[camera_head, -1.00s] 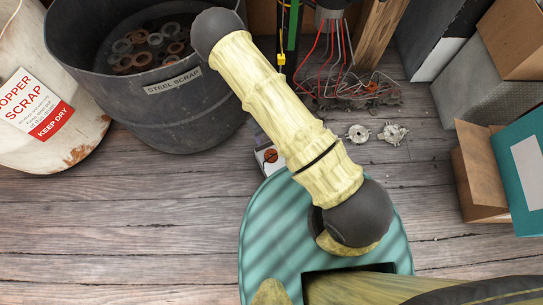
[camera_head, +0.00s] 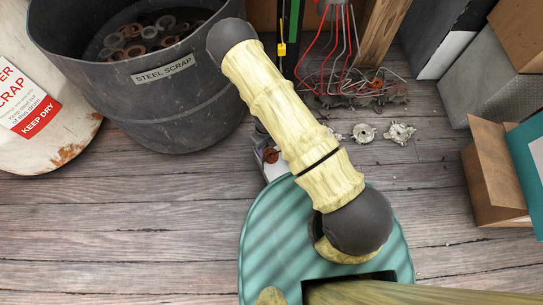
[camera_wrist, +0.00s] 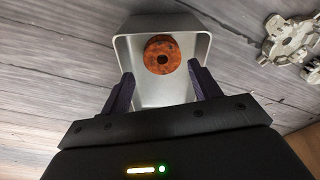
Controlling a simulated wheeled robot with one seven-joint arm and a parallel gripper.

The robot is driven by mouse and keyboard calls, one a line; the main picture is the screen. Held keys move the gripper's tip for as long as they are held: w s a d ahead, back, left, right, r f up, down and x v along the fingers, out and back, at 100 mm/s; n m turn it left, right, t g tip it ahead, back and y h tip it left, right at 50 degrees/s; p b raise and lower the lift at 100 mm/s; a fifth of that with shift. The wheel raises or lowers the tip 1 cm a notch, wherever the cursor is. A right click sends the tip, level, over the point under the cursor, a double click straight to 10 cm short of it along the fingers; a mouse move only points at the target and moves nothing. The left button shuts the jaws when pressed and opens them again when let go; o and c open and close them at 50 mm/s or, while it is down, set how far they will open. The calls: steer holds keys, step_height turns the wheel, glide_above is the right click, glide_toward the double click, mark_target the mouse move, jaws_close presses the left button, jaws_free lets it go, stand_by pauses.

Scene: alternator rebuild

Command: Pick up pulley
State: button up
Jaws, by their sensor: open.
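The pulley appears to be a rusty orange-brown disc with a dark centre hole (camera_wrist: 162,54). It rests inside a pale grey metal box or tray (camera_wrist: 128,45) in the wrist view. In the head view the disc (camera_head: 270,155) shows small, beside my arm, in the box (camera_head: 276,170), partly covered. My gripper (camera_wrist: 160,76) is open, its two dark fingers apart on either side of the box's near opening. The disc lies ahead of the fingertips, between their lines, and nothing is held.
A dark steel scrap bin (camera_head: 185,105) and a white copper scrap drum (camera_head: 40,140) stand at left. Metal castings (camera_head: 399,133) and tangled wires (camera_head: 345,85) lie beyond the box. Cardboard boxes (camera_head: 490,180) stand at right. Wooden floor is clear at left front.

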mark_target(271, 153)
steer(key=f+b, duration=0.1)
steer(key=b, duration=0.1)
steer(key=f+b, duration=0.1)
steer(key=f, duration=0.1)
steer(key=f+b, duration=0.2)
steer(key=shift+s+d+f+b, duration=0.15)
steer(key=shift+s+d+b, duration=0.1)
steer(key=shift+d+b, duration=0.1)
stand_by(0.5)
steer(key=c, duration=0.9)
steer(key=shift+o, duration=0.2)
steer(key=shift+r, duration=0.2)
step_height(271, 153, up, 28)
steer(key=p, duration=1.8)
steer(key=shift+p, duration=0.4)
